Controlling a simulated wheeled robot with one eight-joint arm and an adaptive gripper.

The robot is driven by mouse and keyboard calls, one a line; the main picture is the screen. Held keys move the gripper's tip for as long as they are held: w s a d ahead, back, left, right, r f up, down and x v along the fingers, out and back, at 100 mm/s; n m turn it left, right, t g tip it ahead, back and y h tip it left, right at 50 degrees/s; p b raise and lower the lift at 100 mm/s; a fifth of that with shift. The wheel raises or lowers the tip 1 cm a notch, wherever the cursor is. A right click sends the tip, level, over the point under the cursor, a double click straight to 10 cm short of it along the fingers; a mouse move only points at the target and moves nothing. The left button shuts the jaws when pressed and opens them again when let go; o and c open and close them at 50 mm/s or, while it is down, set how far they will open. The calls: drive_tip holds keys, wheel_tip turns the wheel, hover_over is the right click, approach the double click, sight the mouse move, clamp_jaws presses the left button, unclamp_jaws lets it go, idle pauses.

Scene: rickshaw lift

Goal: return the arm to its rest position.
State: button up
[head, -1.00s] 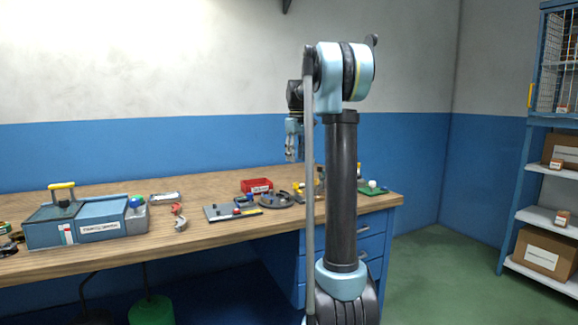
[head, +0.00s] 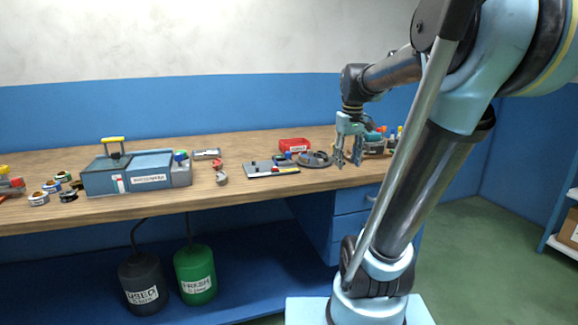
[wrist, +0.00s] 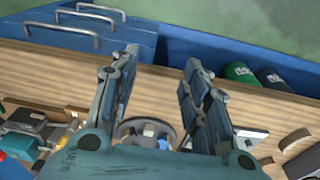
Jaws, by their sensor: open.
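My gripper (head: 347,160) hangs from my arm over the right part of the workbench (head: 235,195), fingers pointing down. Its two fingers are apart, and it also shows in the wrist view (wrist: 155,80) with nothing between the fingertips. My arm stands at the right of the head view, folded at its top joint. A cluster of small items behind the gripper is partly hidden by my arm.
A red bin (head: 294,144) and a grey flat plate (head: 270,170) lie nearer the gripper. Black (head: 143,283) and green (head: 195,274) containers stand below. Drawers (head: 352,212) are under the bench's right end.

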drive_tip(key=s+f+m+t, duration=0.1)
drive_tip(key=s+f+m, duration=0.2)
drive_tip(key=s+f, duration=1.4)
drive_tip(key=shift+s+f, duration=0.25)
drive_tip(key=shift+f, duration=0.4)
drive_tip(key=shift+w+f, duration=0.2)
drive_tip(key=shift+w, duration=0.2)
